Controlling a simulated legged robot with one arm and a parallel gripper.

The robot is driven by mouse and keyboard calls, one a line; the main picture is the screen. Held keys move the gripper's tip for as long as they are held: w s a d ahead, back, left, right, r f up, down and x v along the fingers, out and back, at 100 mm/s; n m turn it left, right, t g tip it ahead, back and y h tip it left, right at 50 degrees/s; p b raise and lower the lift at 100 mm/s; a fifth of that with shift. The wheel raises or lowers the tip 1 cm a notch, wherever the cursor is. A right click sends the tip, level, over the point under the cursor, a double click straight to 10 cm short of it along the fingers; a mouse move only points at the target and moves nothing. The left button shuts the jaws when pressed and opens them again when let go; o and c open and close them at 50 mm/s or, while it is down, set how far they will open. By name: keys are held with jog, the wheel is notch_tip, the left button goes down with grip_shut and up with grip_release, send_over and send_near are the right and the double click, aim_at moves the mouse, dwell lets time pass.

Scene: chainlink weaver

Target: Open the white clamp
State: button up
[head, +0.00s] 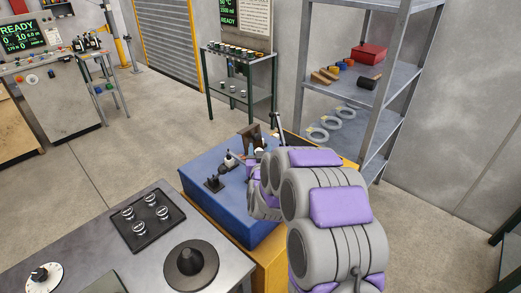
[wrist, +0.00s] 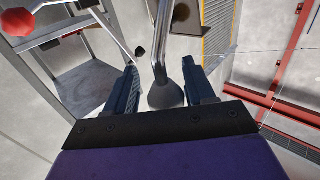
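On the blue bench top (head: 215,205) in the head view stand small dark fixtures. One has a pale, whitish part (head: 230,159) and may be the white clamp, but it is too small to be sure. A darker fixture (head: 213,183) stands in front of it. My arm hides the right part of the bench and most of my gripper. In the wrist view my gripper (wrist: 160,92) is open, with its two dark fingers apart. A dark, flared piece (wrist: 166,96) with bright metal rods shows between the fingers; contact cannot be told.
A brown bracket (head: 250,138) stands at the bench's back, beside a thin upright rod (head: 275,122). A grey shelf (head: 395,75) with a red box (head: 369,54) stands behind my arm. A metal table with a black tray (head: 147,219) and dark cone (head: 190,262) is in front.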

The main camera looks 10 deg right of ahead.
jog(key=shift+a, duration=0.4)
jog(key=c, duration=0.3)
jog(key=shift+d, duration=0.25)
jog(key=c, duration=0.6)
jog(key=shift+a, duration=0.1)
grip_shut()
